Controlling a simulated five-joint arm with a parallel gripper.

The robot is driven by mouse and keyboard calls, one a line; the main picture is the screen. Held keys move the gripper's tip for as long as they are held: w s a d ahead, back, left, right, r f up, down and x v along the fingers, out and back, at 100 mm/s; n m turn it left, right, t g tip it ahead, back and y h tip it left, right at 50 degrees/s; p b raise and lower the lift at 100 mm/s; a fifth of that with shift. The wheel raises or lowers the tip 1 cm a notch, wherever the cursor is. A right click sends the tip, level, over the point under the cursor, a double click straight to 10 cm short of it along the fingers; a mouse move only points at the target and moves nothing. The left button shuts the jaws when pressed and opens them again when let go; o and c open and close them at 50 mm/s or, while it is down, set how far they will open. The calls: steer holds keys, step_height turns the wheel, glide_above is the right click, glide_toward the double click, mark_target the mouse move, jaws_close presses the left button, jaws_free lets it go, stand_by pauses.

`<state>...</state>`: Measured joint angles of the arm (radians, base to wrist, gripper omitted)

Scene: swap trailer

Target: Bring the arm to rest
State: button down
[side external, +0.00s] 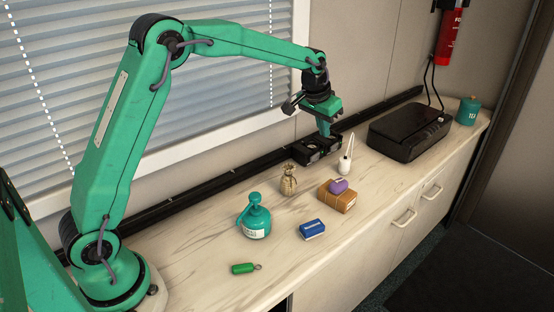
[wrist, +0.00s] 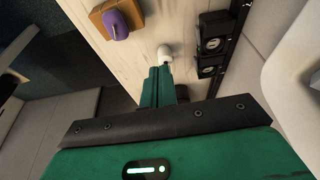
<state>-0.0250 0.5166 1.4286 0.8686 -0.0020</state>
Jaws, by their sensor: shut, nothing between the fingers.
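My green arm reaches out over the counter (side external: 190,262) in the side external view. My gripper (side external: 326,132) points down above the far part of the counter, next to a black module with round dials (side external: 311,151). A small white bottle with a thin stem (side external: 345,163) stands just right of and in front of the fingertips. In the wrist view the two green fingers (wrist: 160,72) lie together with nothing between them, and the white bottle's top (wrist: 164,51) shows just beyond their tips. I cannot tell whether they touch it.
A purple object (side external: 338,185) lies on a brown box (side external: 335,198). A black case (side external: 409,131) and teal canister (side external: 468,111) stand at the right.

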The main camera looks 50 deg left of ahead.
steer(key=s+d+r+t, duration=0.1)
steer(key=s+r, duration=0.4)
steer(key=s, duration=0.4)
steer(key=s+r, duration=0.5)
steer(key=s, duration=0.5)
steer(key=s+f, duration=0.1)
steer(key=s, duration=0.7)
steer(key=s+f, duration=0.2)
steer(key=s, duration=0.7)
steer(key=shift+d+f+t, duration=0.25)
steer(key=shift+t, duration=0.15)
